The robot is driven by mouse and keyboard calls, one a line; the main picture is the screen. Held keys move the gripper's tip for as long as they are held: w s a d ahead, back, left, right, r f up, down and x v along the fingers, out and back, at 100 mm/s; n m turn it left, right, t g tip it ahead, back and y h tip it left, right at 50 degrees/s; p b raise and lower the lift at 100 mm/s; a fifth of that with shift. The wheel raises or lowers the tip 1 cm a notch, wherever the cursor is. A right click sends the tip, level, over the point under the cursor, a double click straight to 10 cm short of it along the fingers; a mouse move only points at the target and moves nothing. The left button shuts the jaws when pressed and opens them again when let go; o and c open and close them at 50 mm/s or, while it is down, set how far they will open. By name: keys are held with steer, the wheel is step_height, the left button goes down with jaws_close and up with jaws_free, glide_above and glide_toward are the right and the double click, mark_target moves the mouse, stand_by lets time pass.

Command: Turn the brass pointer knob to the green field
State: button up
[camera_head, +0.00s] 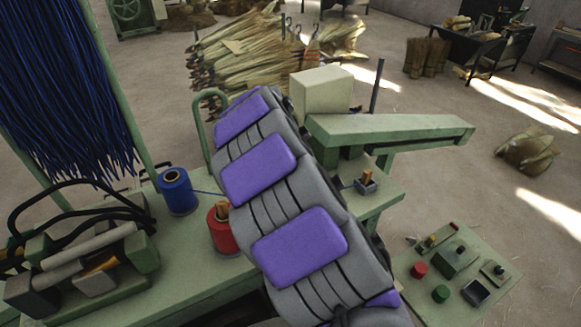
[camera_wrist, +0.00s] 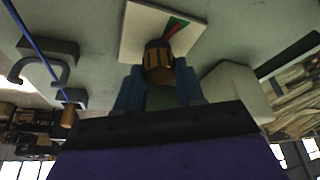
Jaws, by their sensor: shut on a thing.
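The brass pointer knob (camera_wrist: 158,62) shows in the wrist view, in front of a cream plate (camera_wrist: 135,30). My gripper (camera_wrist: 158,80) is shut on the knob, with one blue-grey finger on each side of it. A green field (camera_wrist: 177,23) and a red field (camera_wrist: 171,36) lie side by side on the plate, just beyond the knob. I cannot make out which way the pointer points. In the head view, my purple and grey arm hides the gripper and the knob.
A green workbench (camera_head: 195,265) carries a blue spool (camera_head: 176,191) and a red spool (camera_head: 222,232). A control panel (camera_head: 458,270) with buttons stands at the right. A pale block (camera_head: 320,92) stands beyond my arm. Broom bundles (camera_head: 235,65) lie behind.

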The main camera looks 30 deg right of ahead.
steer(key=o, duration=1)
steer(key=shift+a, duration=0.15)
steer(key=v, duration=1.7)
steer(key=shift+w+a+r+b, duration=0.1)
steer(key=shift+a+r+b, duration=0.05)
steer(key=shift+b, duration=0.25)
